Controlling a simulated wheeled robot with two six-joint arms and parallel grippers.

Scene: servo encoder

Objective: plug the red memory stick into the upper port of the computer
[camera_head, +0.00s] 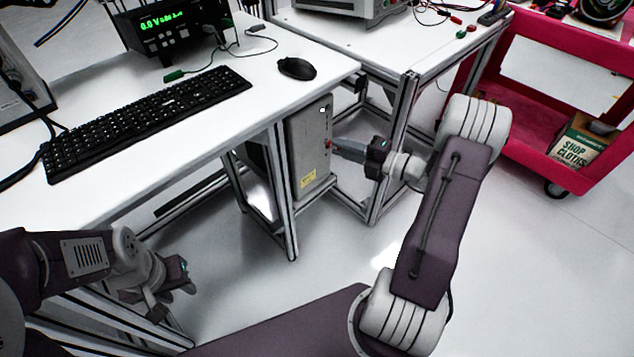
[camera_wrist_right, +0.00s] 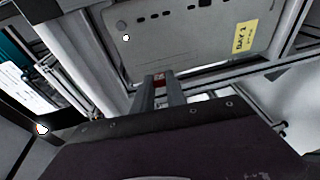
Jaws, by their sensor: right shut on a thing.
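The computer (camera_head: 312,150) is a grey upright tower under the desk, with a yellow label low on its front. In the right wrist view its front panel (camera_wrist_right: 190,45) shows a row of dark slots along the top edge. My right gripper (camera_head: 340,149) is in front of the panel, shut on the red memory stick (camera_wrist_right: 160,77). Only a small red part of the stick shows between the fingertips, close to the panel. I cannot tell whether the stick touches a port. My left gripper (camera_head: 172,292) hangs low at the left, away from the computer; its jaw opening is unclear.
The white desk (camera_head: 215,130) above carries a black keyboard (camera_head: 150,118), a mouse (camera_head: 297,68) and a power supply (camera_head: 165,32). Metal frame legs (camera_head: 392,150) stand beside the computer and my right wrist. A red cart (camera_head: 590,165) stands at the right.

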